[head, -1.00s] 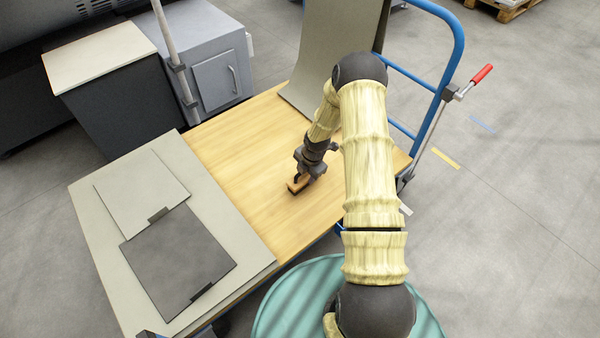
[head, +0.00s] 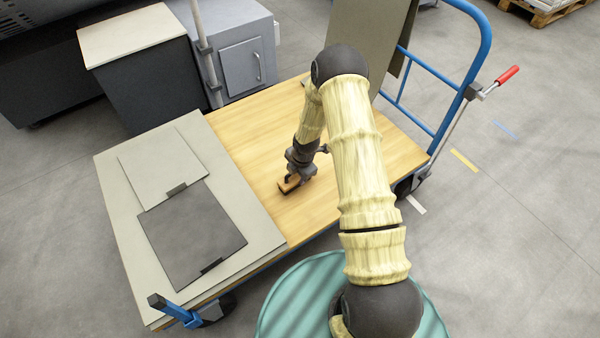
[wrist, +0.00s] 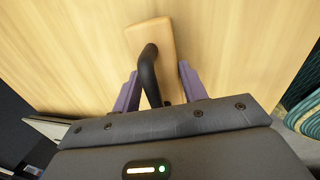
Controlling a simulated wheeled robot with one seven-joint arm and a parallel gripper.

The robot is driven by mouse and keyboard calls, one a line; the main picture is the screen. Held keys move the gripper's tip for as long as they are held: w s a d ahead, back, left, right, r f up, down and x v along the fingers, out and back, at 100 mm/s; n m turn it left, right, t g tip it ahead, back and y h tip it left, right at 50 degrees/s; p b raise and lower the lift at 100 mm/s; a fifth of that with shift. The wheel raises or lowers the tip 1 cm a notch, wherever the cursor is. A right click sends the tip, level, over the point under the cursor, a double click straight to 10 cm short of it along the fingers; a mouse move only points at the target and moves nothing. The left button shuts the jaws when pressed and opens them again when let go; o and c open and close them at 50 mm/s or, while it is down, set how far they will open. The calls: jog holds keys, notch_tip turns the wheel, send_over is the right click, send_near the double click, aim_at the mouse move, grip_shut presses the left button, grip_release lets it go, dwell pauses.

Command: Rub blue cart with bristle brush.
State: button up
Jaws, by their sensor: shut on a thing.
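The blue cart is a platform trolley with a light wooden deck (head: 345,160) and a blue tube handle (head: 487,55) at the upper right. The brush (head: 289,186) has a tan wooden block and a black curved handle; it also shows in the wrist view (wrist: 150,38). My gripper (head: 296,175) is shut on the brush's black handle, with the purple fingers (wrist: 158,92) on either side.
A bent grey sheet (head: 350,35) stands at the deck's back by the handle. A grey cabinet (head: 235,50) stands behind. A red-gripped lever (head: 508,75) sticks out at the right.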

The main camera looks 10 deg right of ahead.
jog(key=shift+s+a, duration=0.15)
jog(key=shift+a, duration=0.3)
jog(key=r+p, duration=0.2)
jog(key=r, duration=0.1)
jog(key=shift+d+r, duration=0.1)
jog(key=shift+d, duration=0.1)
jog(key=shift+a+r+p, duration=0.2)
jog(key=shift+r+p, duration=0.9)
jog(key=shift+r, duration=0.05)
jog(key=shift+r+p, duration=1.1)
jog(key=shift+r, duration=0.15)
